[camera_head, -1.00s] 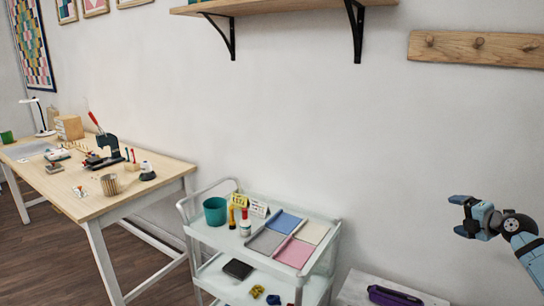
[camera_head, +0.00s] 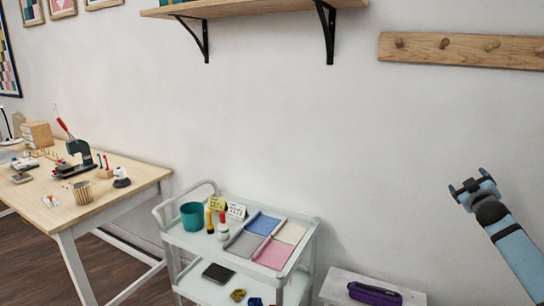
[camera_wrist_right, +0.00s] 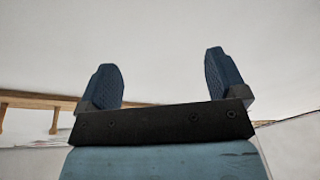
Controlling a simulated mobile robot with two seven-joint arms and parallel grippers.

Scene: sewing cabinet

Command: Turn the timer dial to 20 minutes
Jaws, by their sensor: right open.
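I cannot pick out a timer or its dial with certainty in either view. A small white object with a dark base (camera_head: 121,177) stands near the right edge of the wooden table, too small to identify. My right gripper (camera_head: 468,183) is raised in front of the bare wall at the right of the head view, far from the table and the cart. It is open and empty; in the right wrist view its two dark fingers (camera_wrist_right: 162,75) stand apart with only wall between them. My left gripper is not in view.
The wooden table (camera_head: 105,208) at left holds a press (camera_head: 80,155), a ribbed cup (camera_head: 83,192) and small items. A white cart (camera_head: 180,238) carries a teal cup (camera_head: 192,216) and coloured squares. A purple case (camera_head: 375,294) lies on a white top. A shelf (camera_head: 255,8) and peg rail (camera_head: 460,50) are above.

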